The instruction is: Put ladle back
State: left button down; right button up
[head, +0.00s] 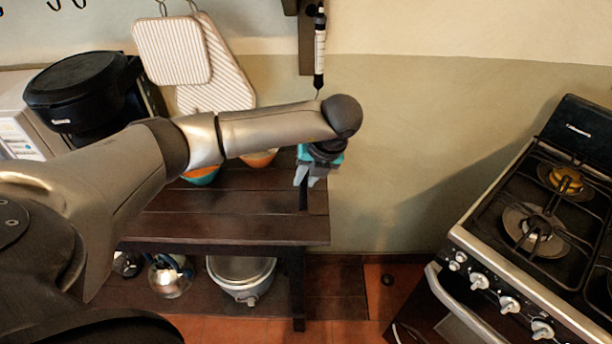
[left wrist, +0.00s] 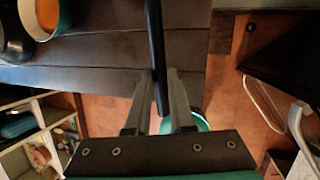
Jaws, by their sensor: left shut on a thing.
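My left gripper (head: 304,181) hangs below the end of its arm, in front of the wall by the right end of the dark wooden table. In the left wrist view its two fingers (left wrist: 158,105) are shut on a thin dark rod, which looks like the handle of the ladle (left wrist: 156,45). The rod runs up from between the fingers to the top edge of the view. In the head view a thin dark upright piece shows below the fingers. The ladle's bowl cannot be made out for certain. My right gripper is not in view.
The table (head: 240,222) holds orange and teal bowls (head: 201,175), partly behind my arm. A pot (head: 240,275) stands on its lower shelf. Striped pot holders (head: 172,50) and a slim black-and-white utensil (head: 319,50) hang at the wall. A stove (head: 530,230) stands right.

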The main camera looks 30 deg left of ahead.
pick_arm(q)
jog(key=shift+f+b, duration=2.55)
jog(key=shift+f, duration=1.1)
jog(key=c, duration=0.7)
grip_release()
jog(key=p+v, duration=0.2)
jog(key=v, duration=1.3)
jog(key=shift+d, duration=0.15)
